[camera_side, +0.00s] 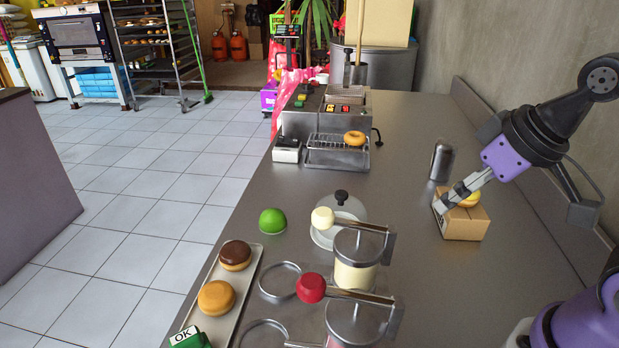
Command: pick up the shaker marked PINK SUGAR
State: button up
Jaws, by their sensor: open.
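A dark grey metal cylinder (441,162), possibly a shaker, stands upright near the right wall behind a small cardboard box (465,223). No PINK SUGAR label can be read on it or anywhere else in view. My gripper (447,201) reaches down from the right, with its fingers at the box's top left edge. It is open, and the cylinder is outside its fingers, just behind them. A yellow round item (470,199) shows at the box top beside the fingers. I cannot tell whether the fingers touch the box.
Two clear lever-topped containers stand at the front, one with cream filling (355,276) and one with pink filling (352,338). A long tray (238,290) holds two doughnuts. A fryer-like machine (322,122) with a doughnut on its rack stands farther back.

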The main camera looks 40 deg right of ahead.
dwell(0.4)
jog(key=m+g+h, duration=0.2)
jog(key=m+h, duration=0.3)
jog(key=m, duration=0.6)
send_near(448, 144)
jog(key=f, duration=0.2)
jog(key=x, duration=0.5)
jog(key=shift+w+d+r, duration=0.1)
jog(key=shift+w+d, duration=0.1)
jog(key=shift+d, duration=0.2)
jog(key=x, duration=0.5)
jog(key=shift+w+d+f, duration=0.1)
jog(key=shift+w+f, duration=0.05)
jog(key=shift+f, duration=0.2)
jog(key=c, duration=1.4)
